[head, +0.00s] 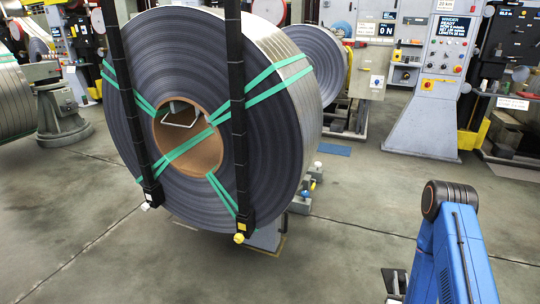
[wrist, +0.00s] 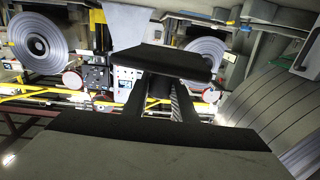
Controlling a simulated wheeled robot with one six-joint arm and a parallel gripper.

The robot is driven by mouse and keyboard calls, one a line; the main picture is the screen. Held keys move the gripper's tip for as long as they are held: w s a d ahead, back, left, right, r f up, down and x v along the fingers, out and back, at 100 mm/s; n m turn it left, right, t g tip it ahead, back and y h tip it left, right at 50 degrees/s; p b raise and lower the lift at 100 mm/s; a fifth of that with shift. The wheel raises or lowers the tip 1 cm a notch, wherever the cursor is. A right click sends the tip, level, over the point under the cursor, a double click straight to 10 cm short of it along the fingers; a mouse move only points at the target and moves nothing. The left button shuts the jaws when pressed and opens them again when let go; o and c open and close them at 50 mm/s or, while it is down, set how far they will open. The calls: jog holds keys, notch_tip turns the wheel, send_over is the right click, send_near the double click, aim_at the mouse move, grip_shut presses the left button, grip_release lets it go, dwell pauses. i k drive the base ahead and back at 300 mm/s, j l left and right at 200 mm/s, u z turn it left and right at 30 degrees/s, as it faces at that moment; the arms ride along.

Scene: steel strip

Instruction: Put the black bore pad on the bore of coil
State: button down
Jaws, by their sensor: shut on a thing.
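The coil (head: 265,130) is a large steel strip roll standing upright in the head view, tied with green straps. Its bore is lined with a brown core (head: 205,157), crossed by a green strap; a pale wire handle shows inside. In the wrist view my gripper (wrist: 162,88) is shut on a flat black pad (wrist: 165,60), which lies across the fingertips. The pad looks slightly tilted. In the head view my blue arm is at the lower right, well apart from the coil; the pad cannot be made out there.
Two dark upright bars (head: 236,100) stand in front of the coil's face, either side of the bore. A grey winder cabinet (head: 435,90) is at the back right. Another coil (head: 12,100) is at the far left. The floor between my arm and the coil is clear.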

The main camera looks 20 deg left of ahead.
aim_at(197, 167)
jog(key=j+u, duration=0.25)
jog(key=j, duration=0.45)
jog(key=j+u, duration=0.25)
jog(key=j, duration=0.5)
jog(key=i+j+u, duration=0.25)
jog(key=j, duration=0.45)
jog(key=k, duration=0.1)
